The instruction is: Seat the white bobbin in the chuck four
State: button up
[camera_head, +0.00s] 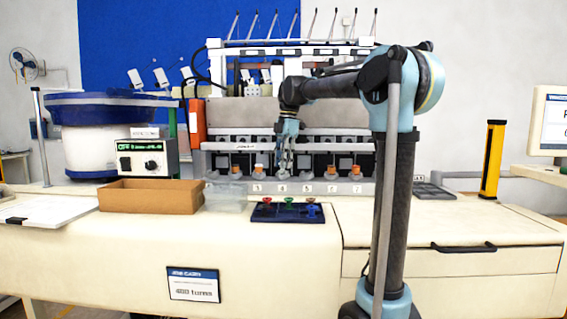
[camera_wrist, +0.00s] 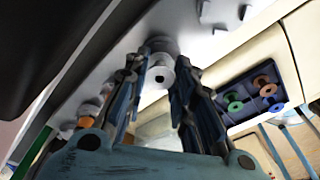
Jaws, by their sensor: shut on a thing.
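The white bobbin (camera_wrist: 160,68) sits between my two finger pads in the wrist view, its round face with a dark centre hole turned to the camera. My gripper (camera_wrist: 162,62) is shut on it. A pale round chuck part (camera_wrist: 161,43) shows right behind the bobbin, overlapping it; I cannot tell whether they touch. In the head view my gripper (camera_head: 284,172) hangs at the machine's chuck row, just above the label 4 (camera_head: 282,188). The fingers hide chuck four and the bobbin there.
Copper-coloured parts stand in the row on both sides of my gripper, such as one by label 3 (camera_head: 259,171) and one near label 6 (camera_head: 331,172). A dark blue tray (camera_head: 262,217) with coloured spools lies in front. A brown box (camera_head: 150,197) and a clear bin (camera_head: 226,197) stand left.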

jog(key=shift+f, duration=0.4)
jog(key=o, duration=0.6)
jog(key=shift+r, duration=0.1)
notch_tip(320, 180, up, 11)
jog(key=d, duration=0.1)
jog(key=shift+w, duration=0.45)
dwell(0.6)
